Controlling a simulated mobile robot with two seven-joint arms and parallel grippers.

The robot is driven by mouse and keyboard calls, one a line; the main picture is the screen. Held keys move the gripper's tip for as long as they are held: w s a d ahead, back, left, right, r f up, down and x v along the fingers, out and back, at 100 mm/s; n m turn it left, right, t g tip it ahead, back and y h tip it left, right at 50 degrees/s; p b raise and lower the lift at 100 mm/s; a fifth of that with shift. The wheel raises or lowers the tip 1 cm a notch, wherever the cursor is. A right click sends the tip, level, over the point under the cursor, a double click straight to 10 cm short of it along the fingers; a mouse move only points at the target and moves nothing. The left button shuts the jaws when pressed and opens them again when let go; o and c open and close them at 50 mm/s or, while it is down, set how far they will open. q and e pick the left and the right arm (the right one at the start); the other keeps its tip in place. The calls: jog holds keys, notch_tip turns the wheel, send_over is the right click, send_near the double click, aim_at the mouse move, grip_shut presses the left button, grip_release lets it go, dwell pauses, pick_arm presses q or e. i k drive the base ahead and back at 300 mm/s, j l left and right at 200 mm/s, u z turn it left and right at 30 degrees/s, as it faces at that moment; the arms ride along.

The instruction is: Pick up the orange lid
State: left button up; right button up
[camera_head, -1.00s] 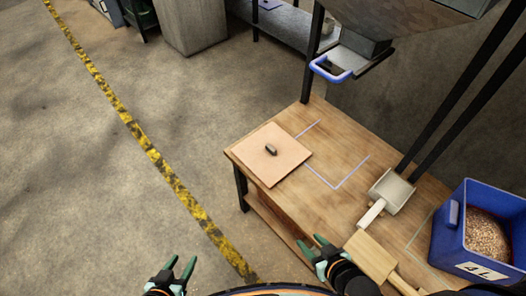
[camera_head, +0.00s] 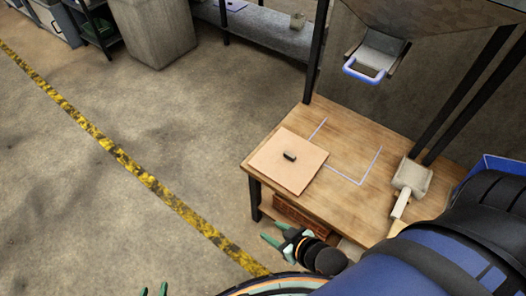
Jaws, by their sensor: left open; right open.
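The orange lid (camera_head: 275,168) is a flat, pale orange square with a small dark handle (camera_head: 289,156) on top. It lies on the left end of the wooden table (camera_head: 345,205), close to the table's front left edge. My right gripper (camera_head: 271,231) is open and empty, below the lid in the picture and just off the table's front edge. My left gripper (camera_head: 153,291) is open; only its fingertips show at the bottom edge, well apart from the lid.
A light scoop (camera_head: 412,178) lies on the table's right part. A blue bin (camera_head: 490,167) is mostly hidden by my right arm. A hopper with a blue-handled chute (camera_head: 364,74) hangs above the table's back. White lines mark the tabletop beside the lid. Open floor lies left.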

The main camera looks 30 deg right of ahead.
aim_at(288, 160)
jog(key=i+j+u, duration=0.3)
jog(key=i, duration=0.15)
jog(key=i+j+u, duration=0.3)
jog(key=i, duration=0.2)
jog(key=i+z, duration=0.6)
jog(key=z, duration=0.15)
jog(key=i+j+z, duration=0.1)
jog(key=i+z, duration=0.4)
jog(key=z, duration=0.3)
jog(key=i+z, duration=0.1)
jog(key=z, duration=0.3)
jog(key=i+j+z, duration=0.1)
jog(key=z, duration=0.35)
jog(key=i+j+z, duration=0.1)
jog(key=z, duration=0.35)
jog(key=i+j+z, duration=0.15)
jog(key=z, duration=0.3)
jog(key=j+z, duration=0.2)
jog(key=z, duration=0.2)
jog(key=i+j+z, duration=0.15)
jog(key=z, duration=0.15)
jog(key=i+j+z, duration=0.15)
jog(key=j+z, duration=0.15)
jog(key=j, duration=0.15)
jog(key=i+j+z, duration=0.1)
jog(key=j+z, duration=0.25)
